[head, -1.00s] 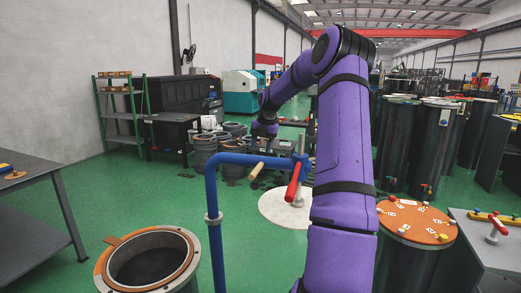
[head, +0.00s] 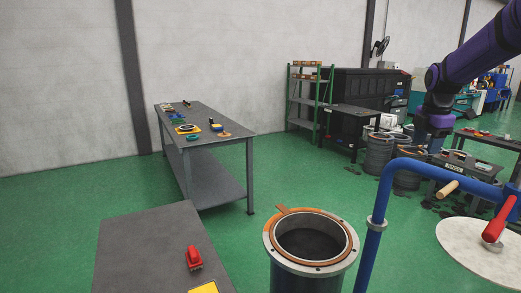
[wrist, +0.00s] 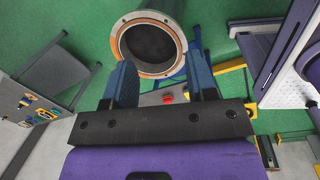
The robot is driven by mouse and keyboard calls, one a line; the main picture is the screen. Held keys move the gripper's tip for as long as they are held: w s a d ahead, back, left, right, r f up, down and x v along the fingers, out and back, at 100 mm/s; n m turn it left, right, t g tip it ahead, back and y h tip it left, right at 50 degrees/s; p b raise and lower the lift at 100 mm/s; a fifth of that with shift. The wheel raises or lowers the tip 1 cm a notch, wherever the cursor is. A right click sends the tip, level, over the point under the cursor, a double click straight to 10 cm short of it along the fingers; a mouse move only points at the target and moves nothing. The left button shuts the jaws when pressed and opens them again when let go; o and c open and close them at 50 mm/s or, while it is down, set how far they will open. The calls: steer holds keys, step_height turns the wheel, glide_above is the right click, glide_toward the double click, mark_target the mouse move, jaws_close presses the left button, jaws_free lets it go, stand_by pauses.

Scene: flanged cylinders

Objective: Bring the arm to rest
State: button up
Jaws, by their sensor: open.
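My arm comes in from the upper right of the head view, and my gripper (head: 436,124) hangs from it, small and dark there. In the wrist view my gripper (wrist: 160,80) shows two blue fingers spread wide with nothing between them. An open-topped cylinder (head: 285,272) with an orange ring on its flange stands at the bottom middle of the head view. In the wrist view the cylinder (wrist: 148,45) lies beyond the fingertips, apart from them.
A blue bent pipe (head: 372,240) rises beside the cylinder, with a red handle (head: 500,222) and a pale disc (head: 480,262) at right. A grey table (head: 140,250) with a red item (head: 193,258) is near left. A workbench (head: 220,170) stands behind. Green floor between is clear.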

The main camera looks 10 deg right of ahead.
steer(key=s+a+r+m+t+h, duration=0.1)
steer(key=s+a+r+m, duration=0.25)
steer(key=s+a, duration=0.4)
steer(key=s+a+r+m, duration=0.3)
steer(key=s+a+m, duration=0.1)
steer(key=a, duration=0.6)
steer(key=s+a+f+m+t+y, duration=0.1)
steer(key=s+a+m, duration=0.3)
steer(key=s, duration=0.5)
steer(key=s+a+f+m+t, duration=0.1)
steer(key=s+a+f+m, duration=0.1)
steer(key=s+a+m, duration=0.3)
steer(key=s+m, duration=0.1)
steer(key=s, duration=0.3)
steer(key=shift+s+f+t+y, duration=0.2)
steer(key=shift+f+t+y, duration=0.05)
steer(key=shift+t+y, duration=0.15)
